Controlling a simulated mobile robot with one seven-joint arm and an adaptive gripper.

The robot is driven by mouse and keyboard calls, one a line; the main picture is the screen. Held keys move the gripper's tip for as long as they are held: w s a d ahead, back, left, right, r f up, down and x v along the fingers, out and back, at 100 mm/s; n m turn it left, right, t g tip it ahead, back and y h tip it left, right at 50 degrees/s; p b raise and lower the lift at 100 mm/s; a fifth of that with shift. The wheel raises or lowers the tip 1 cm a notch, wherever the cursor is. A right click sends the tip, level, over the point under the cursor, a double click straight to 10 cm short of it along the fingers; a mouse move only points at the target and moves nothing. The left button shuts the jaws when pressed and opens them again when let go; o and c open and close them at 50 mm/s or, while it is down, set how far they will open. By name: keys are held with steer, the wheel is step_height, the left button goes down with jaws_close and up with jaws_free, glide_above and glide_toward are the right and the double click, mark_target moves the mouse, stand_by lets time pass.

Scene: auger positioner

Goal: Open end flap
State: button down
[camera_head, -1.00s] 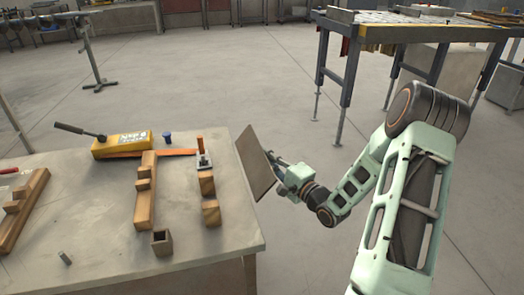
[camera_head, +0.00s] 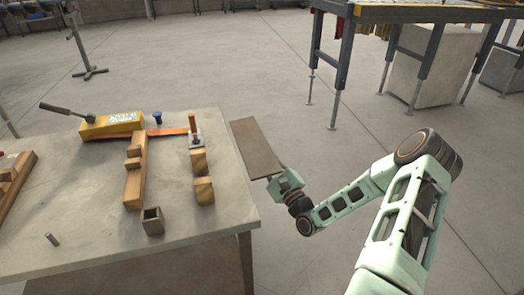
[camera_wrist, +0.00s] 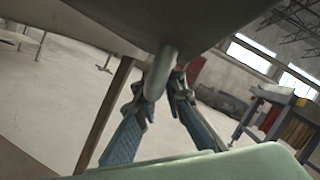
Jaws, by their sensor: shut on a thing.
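The end flap (camera_head: 257,150) is a flat brown-grey panel at the right end of the workbench. Its broad upper face shows in the head view, and it stands out from the bench's right edge. In the wrist view its underside (camera_wrist: 105,22) fills the top of the picture. A grey rounded handle (camera_wrist: 160,72) hangs from it between my fingers. My gripper (camera_wrist: 160,105) is shut on this handle, below the panel. In the head view my gripper (camera_head: 278,182) is at the flap's outer near corner, with the fingers mostly hidden by the flap.
A roller table (camera_head: 410,14) stands at the back right. The floor right of the bench is open.

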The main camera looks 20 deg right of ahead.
steer(key=shift+a+f, duration=0.2)
steer(key=shift+f, duration=0.25)
steer(key=c, duration=2.3)
jaws_free()
steer(key=v, duration=1.2)
